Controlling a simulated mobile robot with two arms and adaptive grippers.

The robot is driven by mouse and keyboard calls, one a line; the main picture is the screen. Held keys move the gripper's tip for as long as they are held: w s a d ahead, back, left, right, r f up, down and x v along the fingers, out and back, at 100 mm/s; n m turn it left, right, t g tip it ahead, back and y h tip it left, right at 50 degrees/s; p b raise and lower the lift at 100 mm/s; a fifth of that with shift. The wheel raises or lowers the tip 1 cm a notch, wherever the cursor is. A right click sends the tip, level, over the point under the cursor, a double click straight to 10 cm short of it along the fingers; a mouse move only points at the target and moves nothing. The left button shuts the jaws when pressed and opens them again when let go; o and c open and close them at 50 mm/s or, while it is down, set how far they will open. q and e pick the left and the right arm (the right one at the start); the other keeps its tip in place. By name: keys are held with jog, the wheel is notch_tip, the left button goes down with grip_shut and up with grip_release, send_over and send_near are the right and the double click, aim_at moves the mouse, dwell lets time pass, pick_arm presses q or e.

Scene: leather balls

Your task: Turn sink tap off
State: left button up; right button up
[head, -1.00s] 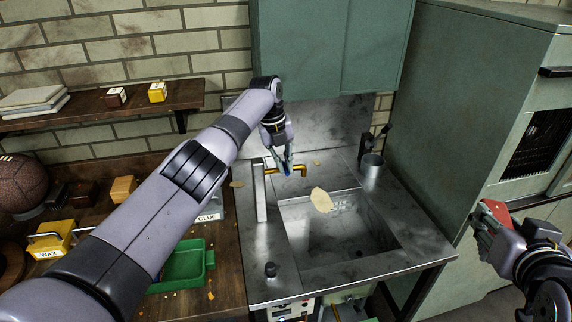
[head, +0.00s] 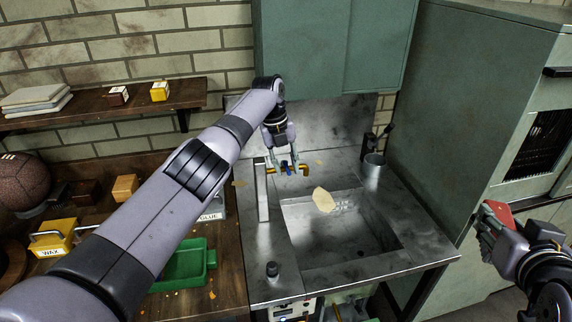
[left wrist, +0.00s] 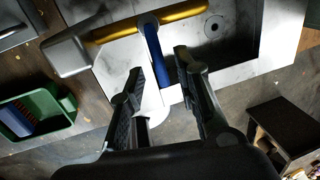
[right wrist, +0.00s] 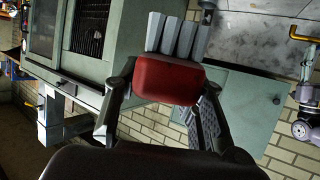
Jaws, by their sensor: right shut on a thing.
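The sink tap has a brass-yellow spout (head: 303,169) and a blue lever handle (head: 285,165). The handle (left wrist: 155,58) also shows in the left wrist view, pointing toward my gripper, with the yellow pipe (left wrist: 190,14) across its far end. My left gripper (head: 284,168) is open at the tap. Its fingers stand apart on either side of the blue handle, with visible gaps. My right gripper (right wrist: 168,85) is shut on a red object (right wrist: 167,80) with several grey prong-like blocks, far right of the sink.
The metal sink basin (head: 345,235) holds a pale flat scrap (head: 323,199). A metal cup (head: 373,165) stands at the counter's back right. A green tray (head: 185,265) and yellow wax box (head: 52,240) lie on the wooden bench at left. Green cabinets (head: 455,110) stand at right.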

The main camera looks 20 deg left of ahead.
pick_arm(q)
jog(key=shift+r, duration=0.15)
notch_tip(320, 180, up, 12)
jog(key=s+a, duration=0.1)
jog(key=a, duration=0.1)
jog(key=shift+f, duration=0.2)
jog(key=shift+s+f, duration=0.15)
dwell(0.4)
